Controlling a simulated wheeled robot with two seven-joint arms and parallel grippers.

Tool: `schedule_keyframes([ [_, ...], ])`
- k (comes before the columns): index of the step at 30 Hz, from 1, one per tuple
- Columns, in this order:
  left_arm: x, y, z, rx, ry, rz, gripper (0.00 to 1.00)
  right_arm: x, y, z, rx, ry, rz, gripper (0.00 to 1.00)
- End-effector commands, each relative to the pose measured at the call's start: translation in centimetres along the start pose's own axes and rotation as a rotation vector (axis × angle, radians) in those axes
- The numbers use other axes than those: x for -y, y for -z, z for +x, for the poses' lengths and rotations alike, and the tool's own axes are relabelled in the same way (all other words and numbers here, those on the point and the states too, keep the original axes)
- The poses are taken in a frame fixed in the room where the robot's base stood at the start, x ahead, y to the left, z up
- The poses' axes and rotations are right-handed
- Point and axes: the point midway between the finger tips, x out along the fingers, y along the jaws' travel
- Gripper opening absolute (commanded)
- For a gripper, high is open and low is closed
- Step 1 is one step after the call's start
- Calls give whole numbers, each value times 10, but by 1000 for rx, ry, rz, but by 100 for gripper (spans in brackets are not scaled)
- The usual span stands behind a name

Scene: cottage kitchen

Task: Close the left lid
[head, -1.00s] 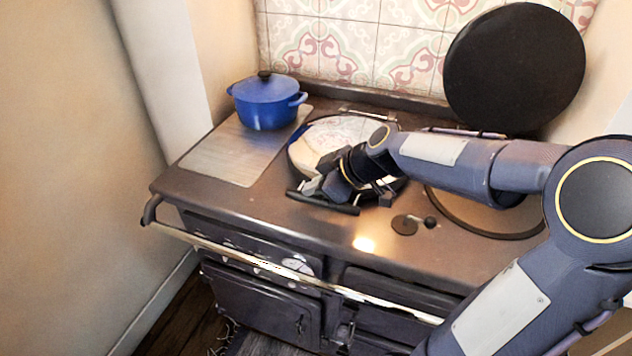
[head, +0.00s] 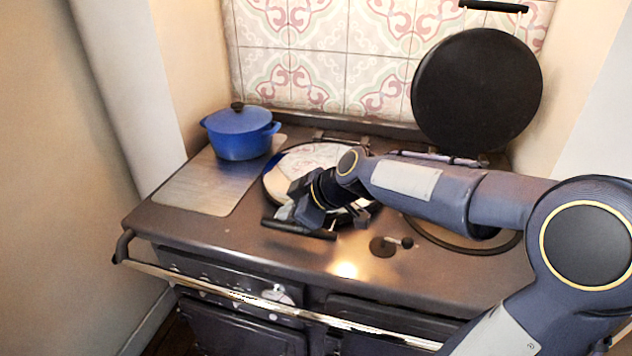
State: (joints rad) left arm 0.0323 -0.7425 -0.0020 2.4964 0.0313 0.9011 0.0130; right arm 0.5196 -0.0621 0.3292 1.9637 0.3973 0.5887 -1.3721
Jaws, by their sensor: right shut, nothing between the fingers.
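The left lid (head: 315,158) is a round, mirror-like lid lying flat over the left hotplate of the range, with a black bar handle (head: 299,229) at its front edge. My right gripper (head: 287,213) is shut and empty, low over the front part of the left lid, just behind the handle. Whether it touches the lid or handle I cannot tell. My right arm hides part of the lid's right side. My left gripper is not in view.
The right lid (head: 477,90) stands open against the tiled wall. A small dark knob (head: 391,246) is on the range top (head: 300,260). A rail (head: 240,297) runs along the front.

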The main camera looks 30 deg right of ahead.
Motion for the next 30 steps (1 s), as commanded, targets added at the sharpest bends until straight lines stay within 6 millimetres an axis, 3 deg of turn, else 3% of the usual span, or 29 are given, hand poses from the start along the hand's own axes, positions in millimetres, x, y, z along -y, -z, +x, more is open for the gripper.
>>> schedule_keyframes([
  [1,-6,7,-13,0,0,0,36,-6,19,-13,-8,-7,-7,0],
  [3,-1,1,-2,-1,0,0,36,-5,11,-27,-8,-15,-6,0],
  [9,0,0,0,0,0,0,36,-6,13,-73,-11,-15,-7,0],
  [13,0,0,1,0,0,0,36,-7,14,-94,-12,-14,-7,0],
  [18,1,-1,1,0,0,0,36,-7,14,-107,-11,-12,-7,0],
  [25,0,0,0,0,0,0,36,-4,14,-109,-9,-10,3,0],
  [28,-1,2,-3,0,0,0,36,14,10,-112,9,5,79,0],
  [30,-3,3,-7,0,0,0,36,38,4,-114,36,21,183,0],
])
